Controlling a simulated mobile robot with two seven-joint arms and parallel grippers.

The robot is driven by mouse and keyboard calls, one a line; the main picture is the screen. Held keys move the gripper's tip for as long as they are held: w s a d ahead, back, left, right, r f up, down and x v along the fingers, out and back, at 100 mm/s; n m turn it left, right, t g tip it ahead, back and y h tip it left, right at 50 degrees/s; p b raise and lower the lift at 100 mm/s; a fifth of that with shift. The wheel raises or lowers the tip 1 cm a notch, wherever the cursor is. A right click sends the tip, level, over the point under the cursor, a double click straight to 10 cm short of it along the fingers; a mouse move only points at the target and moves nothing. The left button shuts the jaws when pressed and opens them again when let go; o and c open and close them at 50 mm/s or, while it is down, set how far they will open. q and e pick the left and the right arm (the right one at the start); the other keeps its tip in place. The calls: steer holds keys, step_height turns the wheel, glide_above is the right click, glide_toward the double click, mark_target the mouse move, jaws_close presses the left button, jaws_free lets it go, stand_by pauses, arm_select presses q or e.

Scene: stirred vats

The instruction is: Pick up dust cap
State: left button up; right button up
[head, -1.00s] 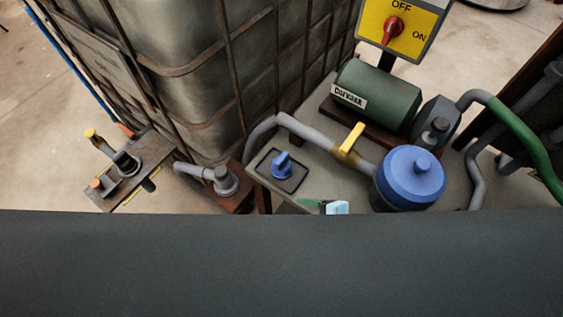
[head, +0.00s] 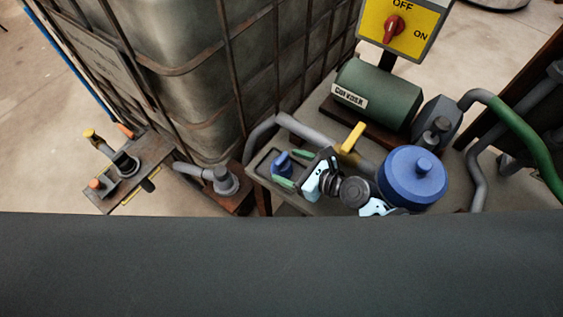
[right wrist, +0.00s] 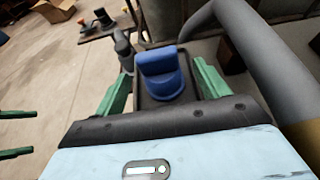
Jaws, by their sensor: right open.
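The dust cap (head: 281,163) is a blue cap with a raised grip, in a small dark tray on the pump bench. It also shows upright in the right wrist view (right wrist: 163,75). My right gripper (head: 293,169) is open, its green fingers on either side of the cap. In the right wrist view the fingers (right wrist: 161,84) stand apart, with visible gaps to the cap. The cap's lower part is hidden by the tray rim and gripper. Two parallel green bars at the left edge of the right wrist view look like my left gripper's fingers (right wrist: 15,133), apart and empty.
A grey pipe with a yellow valve handle (head: 352,138) runs close behind the cap. A blue-lidded filter (head: 413,176) and green motor (head: 378,95) stand to the right. A caged tank (head: 190,70) rises behind left. A pipe fitting (head: 222,180) sits left of the bench.

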mark_target(284, 164)
steer(key=shift+b+x, duration=0.45)
steer(key=shift+x, duration=2.2)
steer(key=c, duration=1)
